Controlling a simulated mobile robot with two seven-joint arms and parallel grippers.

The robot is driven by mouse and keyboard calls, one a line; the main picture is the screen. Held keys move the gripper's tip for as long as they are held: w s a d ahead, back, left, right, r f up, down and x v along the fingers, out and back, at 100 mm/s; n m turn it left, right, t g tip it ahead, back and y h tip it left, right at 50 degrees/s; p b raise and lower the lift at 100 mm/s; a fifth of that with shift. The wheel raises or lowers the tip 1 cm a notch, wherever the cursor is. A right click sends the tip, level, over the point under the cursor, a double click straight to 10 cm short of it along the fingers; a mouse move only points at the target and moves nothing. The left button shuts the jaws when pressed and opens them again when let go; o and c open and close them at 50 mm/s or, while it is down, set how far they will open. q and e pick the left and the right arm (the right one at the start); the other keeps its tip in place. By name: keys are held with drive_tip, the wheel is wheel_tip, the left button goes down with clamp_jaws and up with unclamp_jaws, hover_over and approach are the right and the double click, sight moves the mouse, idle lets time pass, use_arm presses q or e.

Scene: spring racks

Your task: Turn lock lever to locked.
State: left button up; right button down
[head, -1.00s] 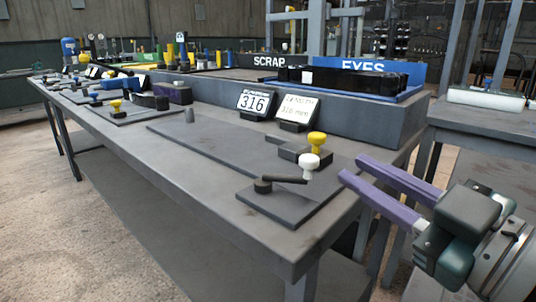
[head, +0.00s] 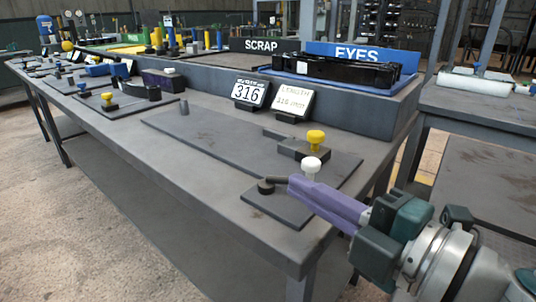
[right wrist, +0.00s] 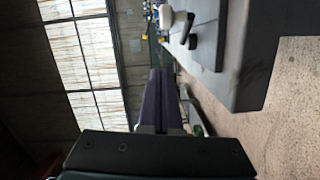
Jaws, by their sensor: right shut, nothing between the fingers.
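The lock lever (head: 279,180) is a dark bar on a round black pivot (head: 266,187), at the right end of a long flat grey fixture plate (head: 277,209). Its handle points right in the head view, and its far part is hidden behind my fingers. My right gripper (head: 293,187) has its two purple fingers shut together, empty, with the tips beside the lever's handle. In the right wrist view the lever (right wrist: 191,32) appears beyond and to the right of the fingertips (right wrist: 160,72); contact cannot be told. My left gripper is not in view.
A white knob (head: 311,166) and a yellow knob (head: 316,137) stand close behind the fingers. Signs reading 316 (head: 247,93) and LENGTH (head: 293,104) stand behind the plate. The bench front is clear.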

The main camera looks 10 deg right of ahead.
drive_tip(key=w, duration=0.1)
drive_tip(key=w+d, duration=0.1)
drive_tip(key=w, duration=0.1)
drive_tip(key=shift+d+f+b, duration=0.35)
drive_tip(key=shift+d+b, duration=0.05)
drive_tip(key=shift+w+d, duration=0.3)
drive_tip(key=shift+d, duration=0.05)
drive_tip(key=shift+w+d+n+g+y+b, duration=0.15)
drive_tip(key=shift+d+n+g+y+b, duration=0.15)
drive_tip(key=shift+y, duration=0.2)
